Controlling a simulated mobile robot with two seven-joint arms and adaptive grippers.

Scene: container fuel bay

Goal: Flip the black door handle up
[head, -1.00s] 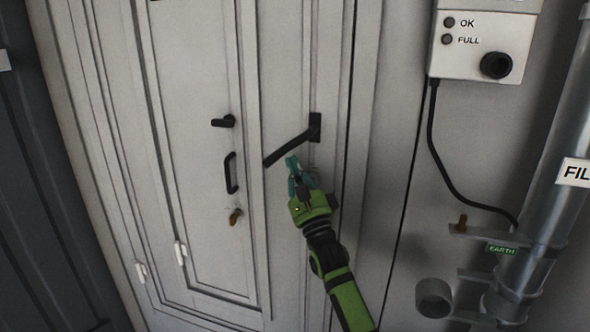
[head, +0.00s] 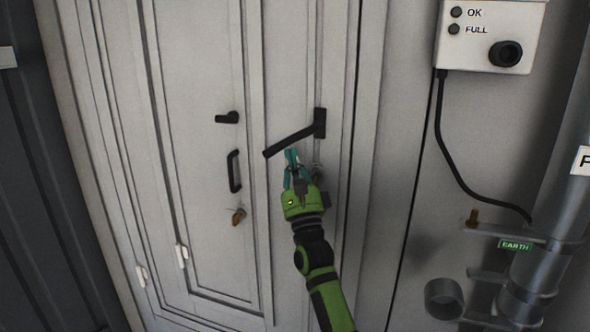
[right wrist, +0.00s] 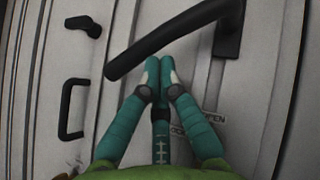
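The black door handle (head: 292,139) is a long lever on the pale grey door. It slants from its mount at the upper right down to its free end at the lower left. My right gripper (head: 291,154) is just below the lever, with its teal fingertips close under it. In the right wrist view the handle (right wrist: 165,38) crosses above the fingertips (right wrist: 159,62), which are together with nothing between them. I cannot tell whether they touch the lever. My left gripper is not in view.
A smaller black latch (head: 227,117), a black pull handle (head: 234,171) and a brass lock (head: 238,217) sit on the door panel to the left. A control box (head: 490,35) with a hanging cable and a grey pipe (head: 545,270) are at the right.

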